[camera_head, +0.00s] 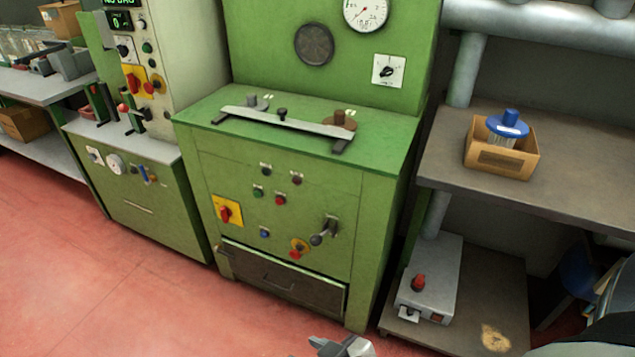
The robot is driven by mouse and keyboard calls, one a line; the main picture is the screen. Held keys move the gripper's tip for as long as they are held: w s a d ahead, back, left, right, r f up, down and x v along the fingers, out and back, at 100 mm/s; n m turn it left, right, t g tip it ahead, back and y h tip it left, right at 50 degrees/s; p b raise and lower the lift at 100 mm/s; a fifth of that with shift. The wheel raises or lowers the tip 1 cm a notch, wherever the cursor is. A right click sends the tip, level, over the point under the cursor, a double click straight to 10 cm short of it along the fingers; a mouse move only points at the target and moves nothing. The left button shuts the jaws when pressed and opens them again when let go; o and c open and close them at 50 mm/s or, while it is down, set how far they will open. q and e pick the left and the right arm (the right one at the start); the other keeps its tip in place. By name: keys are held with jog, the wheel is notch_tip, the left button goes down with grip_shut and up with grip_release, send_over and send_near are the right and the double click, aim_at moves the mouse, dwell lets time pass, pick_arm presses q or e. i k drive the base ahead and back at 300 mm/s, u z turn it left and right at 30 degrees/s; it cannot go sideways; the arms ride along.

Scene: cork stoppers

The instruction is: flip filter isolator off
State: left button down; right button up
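No readable label marks the filter isolator, so I cannot tell which switch it is. A red rotary switch on a yellow plate (218,203) sits at the left of the middle green cabinet's front. Another red rotary switch on a yellow plate (133,80) is on the pale panel at upper left. A grey box with a red knob (418,282) stands on the low shelf at right. Part of my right gripper (326,343) shows at the bottom edge, below the cabinet and apart from every switch. Its fingers are mostly cut off. My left gripper is out of view.
The middle cabinet also has small buttons, a lever handle (322,236), a red button on yellow (297,251) and a dark drawer (283,281). A cardboard box with a blue-lidded jar (508,124) stands on the right shelf. Red floor (120,290) is clear in front at left.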

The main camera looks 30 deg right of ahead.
aim_at(225, 212)
jog(key=z, duration=0.8)
jog(key=i, duration=1.05)
jog(key=z, duration=0.3)
